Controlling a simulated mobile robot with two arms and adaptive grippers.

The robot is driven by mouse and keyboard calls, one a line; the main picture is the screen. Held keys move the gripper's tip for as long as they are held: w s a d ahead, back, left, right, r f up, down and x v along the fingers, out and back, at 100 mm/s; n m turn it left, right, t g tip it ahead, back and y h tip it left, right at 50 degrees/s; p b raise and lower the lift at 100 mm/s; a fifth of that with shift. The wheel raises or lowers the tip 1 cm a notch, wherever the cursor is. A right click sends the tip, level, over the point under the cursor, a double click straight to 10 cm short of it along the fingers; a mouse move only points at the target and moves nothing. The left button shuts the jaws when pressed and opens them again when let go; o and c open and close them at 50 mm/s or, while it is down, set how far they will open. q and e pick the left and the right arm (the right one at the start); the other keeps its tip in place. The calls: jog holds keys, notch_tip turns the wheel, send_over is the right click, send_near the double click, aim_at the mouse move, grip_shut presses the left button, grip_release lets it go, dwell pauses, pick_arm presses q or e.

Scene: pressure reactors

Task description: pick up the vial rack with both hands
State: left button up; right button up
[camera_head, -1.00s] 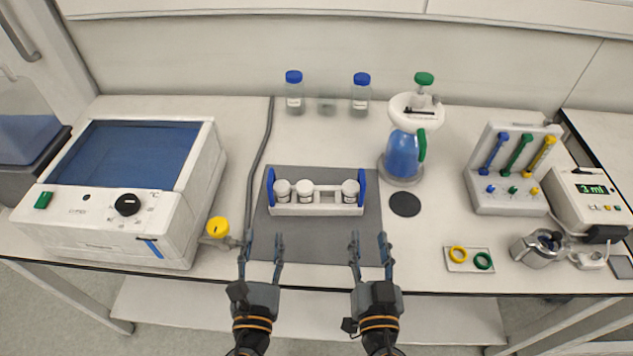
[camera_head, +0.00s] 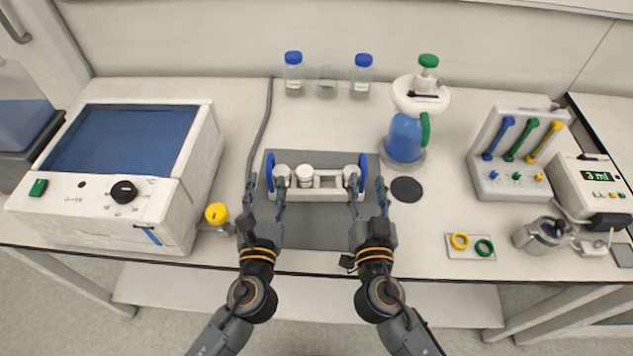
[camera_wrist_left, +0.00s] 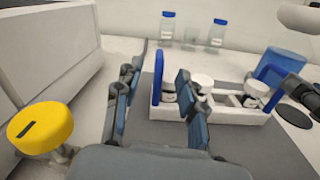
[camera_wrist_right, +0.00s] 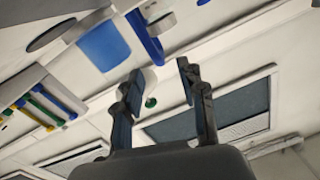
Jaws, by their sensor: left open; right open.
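The vial rack (camera_head: 322,192) is white with blue end plates and holds several white-capped vials; it rests on the dark grey mat (camera_head: 318,232). My left gripper (camera_head: 264,194) is open, its fingers to either side of the rack's left blue end. The left wrist view shows that blue end plate (camera_wrist_left: 157,78) between the open fingers. My right gripper (camera_head: 368,193) is open at the rack's right end, its fingers around the right blue plate as seen from the head. In the right wrist view a blue end plate (camera_wrist_right: 145,38) lies beyond the open fingertips. Contact cannot be told.
A large box device with a blue lid (camera_head: 120,140) stands left, beside a yellow knob (camera_head: 216,214). Blue-capped bottles (camera_head: 293,75) stand behind the rack. A flask with blue liquid (camera_head: 405,140) and a black disc (camera_head: 406,189) are close on the right.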

aim_at(268, 173)
pick_arm(q)
jog(key=w, duration=0.6)
jog(key=shift+w, duration=0.35)
pick_arm(e)
jog(key=w, duration=0.6)
jog(key=shift+w, duration=0.35)
pick_arm(q)
grip_shut()
pick_arm(e)
grip_shut()
